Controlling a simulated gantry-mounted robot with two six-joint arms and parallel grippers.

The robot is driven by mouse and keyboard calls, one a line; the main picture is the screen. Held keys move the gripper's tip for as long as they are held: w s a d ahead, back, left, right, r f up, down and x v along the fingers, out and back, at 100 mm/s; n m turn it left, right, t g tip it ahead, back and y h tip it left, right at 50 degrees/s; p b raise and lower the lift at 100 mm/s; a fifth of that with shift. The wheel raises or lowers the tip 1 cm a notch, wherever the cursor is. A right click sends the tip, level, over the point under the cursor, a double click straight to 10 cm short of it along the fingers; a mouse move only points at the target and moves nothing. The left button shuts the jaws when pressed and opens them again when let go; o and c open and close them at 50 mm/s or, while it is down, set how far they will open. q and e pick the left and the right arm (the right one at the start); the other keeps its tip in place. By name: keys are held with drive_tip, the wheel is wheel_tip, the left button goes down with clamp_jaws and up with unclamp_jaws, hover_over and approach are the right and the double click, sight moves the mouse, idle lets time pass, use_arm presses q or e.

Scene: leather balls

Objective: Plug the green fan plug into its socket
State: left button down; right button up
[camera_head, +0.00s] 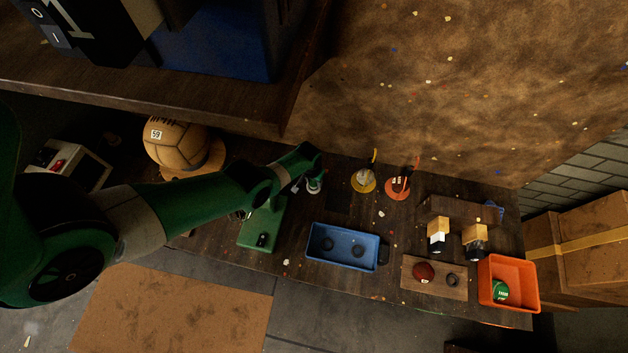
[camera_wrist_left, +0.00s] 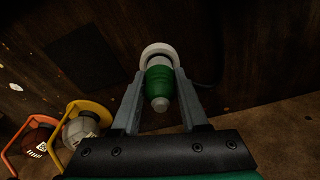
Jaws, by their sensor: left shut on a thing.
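My left gripper (camera_head: 311,182) comes in over the back of the table. In the left wrist view my left gripper (camera_wrist_left: 160,76) is shut on a green plug (camera_wrist_left: 160,88) with a pale tip. A white ring (camera_wrist_left: 159,49) lies just past the plug at the fingertips. I cannot tell whether the ring is part of the plug or a socket, or whether the plug is seated in anything. In the head view the plug is small and partly hidden by the gripper. My right gripper is not in view.
A yellow stand (camera_head: 362,184) and an orange stand (camera_head: 398,190) are to the right. A blue tray (camera_head: 342,264), a green board (camera_head: 263,223) and an orange bin (camera_head: 508,299) are nearer the front. A large leather ball (camera_head: 177,146) is at left, under a shelf (camera_head: 200,100).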

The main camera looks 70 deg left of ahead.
use_arm(q)
drive_tip(key=shift+r+p, duration=3.3)
drive_tip(key=shift+r, duration=0.05)
drive_tip(key=shift+r, duration=0.15)
wheel_tip(320, 180, up, 4)
drive_tip(key=p, duration=0.4)
drive_tip(key=shift+f, duration=0.3)
